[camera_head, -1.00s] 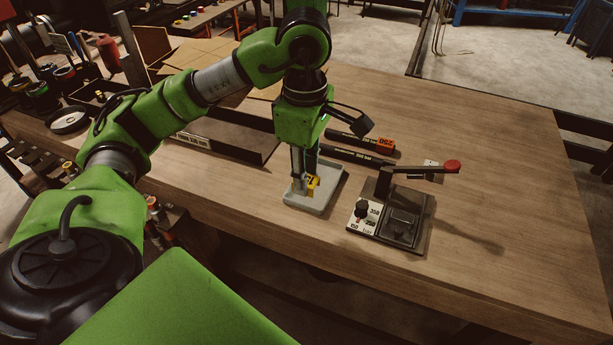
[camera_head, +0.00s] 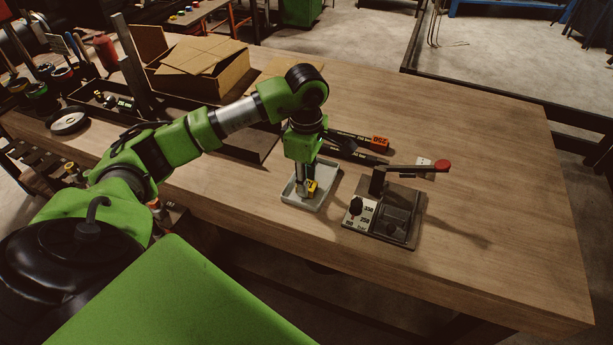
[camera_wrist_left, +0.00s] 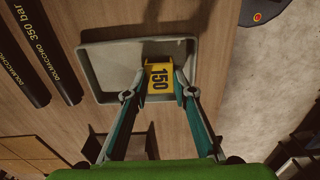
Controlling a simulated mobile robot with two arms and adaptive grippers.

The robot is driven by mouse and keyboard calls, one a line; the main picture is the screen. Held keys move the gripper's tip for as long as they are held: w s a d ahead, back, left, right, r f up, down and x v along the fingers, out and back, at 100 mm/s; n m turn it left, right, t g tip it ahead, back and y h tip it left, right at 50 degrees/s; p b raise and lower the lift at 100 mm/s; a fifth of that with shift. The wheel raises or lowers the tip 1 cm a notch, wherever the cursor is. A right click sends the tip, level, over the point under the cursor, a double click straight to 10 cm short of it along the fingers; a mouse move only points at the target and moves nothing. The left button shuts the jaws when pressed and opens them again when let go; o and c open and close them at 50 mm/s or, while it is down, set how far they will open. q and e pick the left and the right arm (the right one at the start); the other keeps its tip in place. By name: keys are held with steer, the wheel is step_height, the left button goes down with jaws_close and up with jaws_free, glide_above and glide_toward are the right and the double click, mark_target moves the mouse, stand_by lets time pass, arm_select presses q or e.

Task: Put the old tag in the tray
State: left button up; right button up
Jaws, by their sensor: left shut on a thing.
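The old tag is a yellow tag (camera_head: 312,187) with black marking; in the left wrist view the tag (camera_wrist_left: 160,79) reads 150. My left gripper (camera_head: 305,191) is shut on it, with the two fingers at the tag's sides in the left wrist view (camera_wrist_left: 160,92). The tray (camera_head: 329,173) is shallow, pale grey and rectangular, on the wooden bench; it also shows in the left wrist view (camera_wrist_left: 112,57). The tag is over the tray, low down inside its outline. I cannot tell whether it touches the tray floor. My right gripper is out of view.
The crimper (camera_head: 398,220), with a dial and a red-knobbed lever (camera_head: 442,166), stands right of the tray. A cardboard box (camera_head: 205,75) is at the back left. The bench's right side is clear.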

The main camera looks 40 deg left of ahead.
arm_select(q)
steer(key=shift+f, duration=0.25)
steer(key=o, duration=0.7)
steer(key=shift+r, duration=0.1)
steer(key=shift+r, duration=0.25)
steer(key=shift+w+r, duration=0.1)
steer(key=shift+r, duration=0.2)
steer(key=shift+r+b, duration=1.1)
steer(key=shift+r, duration=4.55)
